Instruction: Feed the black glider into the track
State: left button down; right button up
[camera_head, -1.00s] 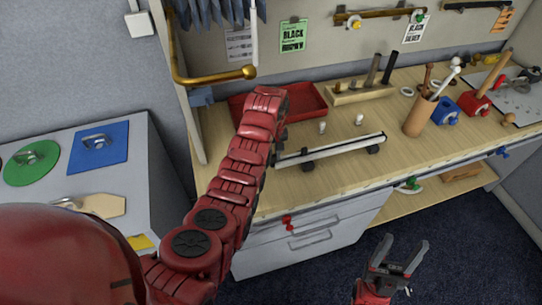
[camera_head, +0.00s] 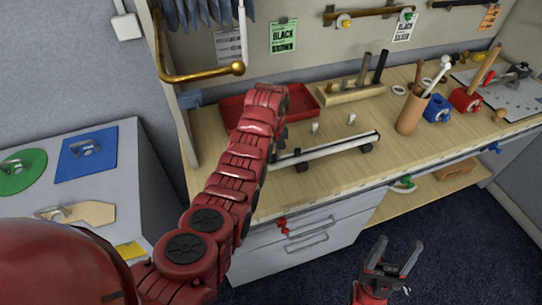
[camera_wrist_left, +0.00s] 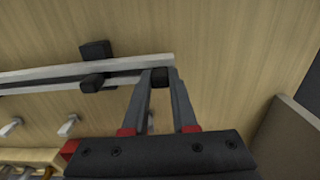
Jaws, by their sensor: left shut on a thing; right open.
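The track (camera_head: 335,147) is a pale rail with a dark slot, lying on the wooden bench on black feet. It crosses the left wrist view (camera_wrist_left: 40,78), and its end lies near my left fingertips. My left gripper (camera_wrist_left: 160,76) is shut on a small black block, the black glider (camera_wrist_left: 160,78), at that end. I cannot tell whether the glider is inside the slot or just against the end. In the head view my left arm hides the glider and fingertips. My right gripper (camera_head: 389,255) is open and empty in front of the bench, over the dark floor.
A red tray (camera_head: 230,110) lies behind my left arm. A wooden block with upright posts (camera_head: 350,92), a brown cup of tools (camera_head: 410,113) and two small white pegs (camera_head: 315,127) stand behind the track. The bench front right of the track is clear.

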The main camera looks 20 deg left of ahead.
pick_arm(q)
jog(key=shift+w+d, duration=0.15)
jog(key=shift+d, duration=0.05)
jog(key=shift+w+d+b, duration=0.25)
jog(key=shift+b, duration=0.3)
jog(key=shift+w+d+b, duration=0.35)
jog(key=shift+d+b, duration=0.3)
jog(key=shift+b, duration=0.15)
jog(key=shift+w+d+f+b, duration=0.1)
jog(key=shift+w+d+b, duration=0.3)
jog(key=shift+b, duration=1.1)
jog(key=shift+w+d+b, duration=0.15)
jog(key=shift+b, duration=0.35)
jog(key=shift+w+d+b, duration=0.1)
jog(key=shift+d+b, duration=0.25)
jog(key=shift+b, duration=0.8)
jog(key=c, duration=0.6)
grip_release()
